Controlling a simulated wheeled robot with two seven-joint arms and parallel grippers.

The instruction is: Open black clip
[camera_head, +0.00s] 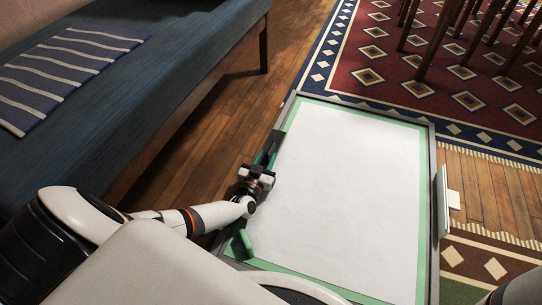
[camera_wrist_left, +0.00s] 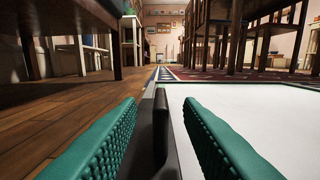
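A black clip (camera_head: 275,139) sits on the left edge of a framed board (camera_head: 433,160) bearing a large white sheet (camera_head: 345,190). In the left wrist view the clip (camera_wrist_left: 161,125) is a dark upright piece on the dark frame rail. My left gripper (camera_head: 265,158) is at the board's left edge, right by the clip. In the left wrist view its two green ribbed fingers (camera_wrist_left: 160,125) are apart, one on each side of the clip, with gaps visible. In the head view the gripper partly hides the clip. My right gripper is not in view.
A blue bench (camera_head: 150,90) with a striped cloth (camera_head: 65,70) stands left. A dark green piece (camera_head: 241,244) lies at the board's lower left edge. A pale plate-like piece (camera_head: 442,200) is at the right edge. Chair legs (camera_head: 440,40) stand on the patterned rug (camera_head: 365,50) beyond.

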